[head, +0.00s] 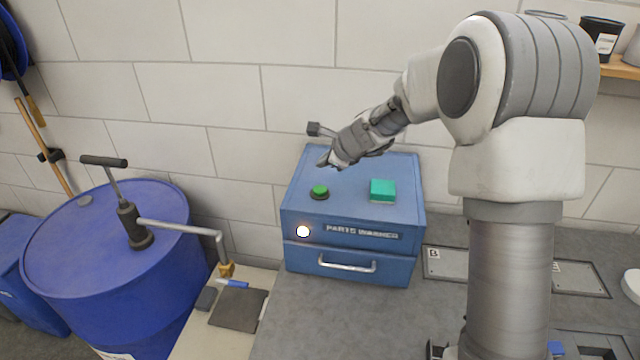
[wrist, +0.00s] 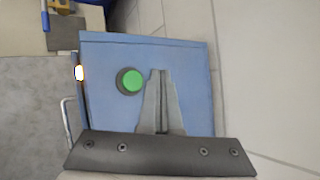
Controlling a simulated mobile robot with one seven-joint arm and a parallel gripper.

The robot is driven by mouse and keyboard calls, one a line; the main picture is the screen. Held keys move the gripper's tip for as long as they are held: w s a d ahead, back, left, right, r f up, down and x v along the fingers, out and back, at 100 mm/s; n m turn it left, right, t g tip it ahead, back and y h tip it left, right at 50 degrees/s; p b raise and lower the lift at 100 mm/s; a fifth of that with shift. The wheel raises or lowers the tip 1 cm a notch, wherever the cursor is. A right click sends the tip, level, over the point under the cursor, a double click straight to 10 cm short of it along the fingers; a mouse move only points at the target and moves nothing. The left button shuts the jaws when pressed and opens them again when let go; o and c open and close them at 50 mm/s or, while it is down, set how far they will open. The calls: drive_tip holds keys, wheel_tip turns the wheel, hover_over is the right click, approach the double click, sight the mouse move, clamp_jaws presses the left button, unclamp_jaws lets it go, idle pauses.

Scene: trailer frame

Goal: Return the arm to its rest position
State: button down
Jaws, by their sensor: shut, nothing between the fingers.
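My gripper (head: 325,163) is above the top of the blue parts warmer (head: 352,267), shut and empty. In the wrist view its fingers (wrist: 158,75) are together, over the warmer's blue top (wrist: 195,60). The green round button (head: 319,191) lies just below and left of the fingertips in the head view. It also shows in the wrist view (wrist: 131,81), beside the fingers. A gap shows between the fingertips and the top in the head view. My arm reaches in from the right.
A teal block (head: 382,190) sits on the warmer's top. A white lamp (head: 303,231) is lit on its front, above a drawer handle (head: 346,264). A blue drum (head: 100,250) with a hand pump (head: 130,220) stands left. A white block wall (head: 240,90) is behind. Grey bench (head: 340,320) is clear in front.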

idle(0.3)
drive_tip(key=s+d+r+n+b, duration=0.1)
drive_tip(key=s+r+n, duration=0.25)
drive_tip(key=s, duration=0.25)
drive_tip(key=s+d+r+n+g, duration=0.1)
drive_tip(key=s+r+n, duration=0.25)
drive_tip(key=s, duration=0.35)
drive_tip(key=s+d+r+n+b, duration=0.1)
drive_tip(key=s+r+n, duration=0.2)
drive_tip(key=s+n, duration=0.25)
drive_tip(key=s+d+f+n+h, duration=0.1)
drive_tip(key=s+d+n, duration=0.3)
drive_tip(key=s, duration=0.6)
drive_tip(key=s+d+f+n+g+h+b, duration=0.1)
drive_tip(key=s+d+n+h, duration=0.2)
drive_tip(key=s, duration=0.7)
drive_tip(key=shift+s+d+f+n+h, duration=0.2)
drive_tip(key=shift+s+d+n+h, duration=0.35)
drive_tip(key=shift+d, duration=0.55)
drive_tip(key=shift+w, duration=0.25)
